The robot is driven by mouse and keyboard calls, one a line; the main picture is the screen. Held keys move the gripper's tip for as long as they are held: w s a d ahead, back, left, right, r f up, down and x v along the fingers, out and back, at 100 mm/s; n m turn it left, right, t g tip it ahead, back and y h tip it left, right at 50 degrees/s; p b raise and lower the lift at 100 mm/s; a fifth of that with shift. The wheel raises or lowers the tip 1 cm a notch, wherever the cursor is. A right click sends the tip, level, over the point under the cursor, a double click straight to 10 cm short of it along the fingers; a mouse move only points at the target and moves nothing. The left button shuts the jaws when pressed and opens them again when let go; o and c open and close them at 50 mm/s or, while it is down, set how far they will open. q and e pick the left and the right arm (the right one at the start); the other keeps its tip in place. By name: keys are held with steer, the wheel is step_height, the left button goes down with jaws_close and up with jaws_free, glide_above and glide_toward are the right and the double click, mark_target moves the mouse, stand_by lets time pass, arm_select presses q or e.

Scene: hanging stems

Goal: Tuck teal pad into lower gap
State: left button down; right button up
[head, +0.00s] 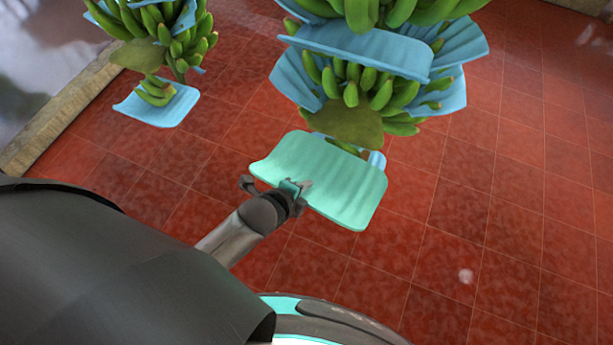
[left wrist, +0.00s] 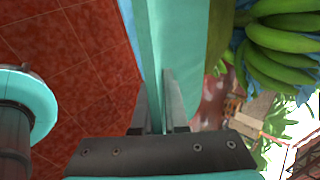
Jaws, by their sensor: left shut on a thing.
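The teal pad (head: 325,180) is a thin, slightly curved sheet held out below the larger banana bunch (head: 350,95) in the head view. My left gripper (head: 292,188) is shut on the near edge of the teal pad. In the left wrist view the pad (left wrist: 185,40) runs between the two fingers (left wrist: 160,105), with green bananas (left wrist: 285,40) close to its right. Blue pads (head: 355,50) sit between the upper layers of the bunch. The lower gap is partly hidden by a broad green-brown leaf-like piece (head: 345,122). My right gripper is not in view.
A second bunch (head: 165,35) with blue pads hangs at the upper left, with a blue pad (head: 158,103) at its bottom. A small blue piece (head: 377,160) shows behind the teal pad. The red tiled floor (head: 480,210) is clear at the right.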

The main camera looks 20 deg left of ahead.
arm_select(q)
steer(key=b, duration=0.7)
glide_toward(326, 147)
steer(key=shift+w+d+f, duration=0.2)
steer(key=shift+w+f, duration=0.2)
steer(key=shift+f, duration=0.4)
steer(key=shift+w+d+f, duration=0.2)
steer(key=shift+w+f, duration=0.2)
steer(key=shift+f, duration=0.45)
steer(key=shift+w+d+f, duration=0.25)
steer(key=shift+w+f, duration=0.15)
steer(key=shift+f, duration=0.4)
steer(key=shift+w, duration=0.55)
steer(key=shift+w+b, duration=0.35)
steer(key=shift+w, duration=1.4)
steer(key=shift+w+d+f+b, duration=0.15)
steer(key=shift+w+b, duration=0.75)
steer(key=shift+w, duration=1.5)
steer(key=shift+w, duration=0.1)
steer(key=shift+f, duration=0.2)
steer(key=c, duration=0.9)
jaws_free()
steer(key=shift+c, duration=0.2)
steer(key=shift+o, duration=0.4)
steer(key=shift+f, duration=0.1)
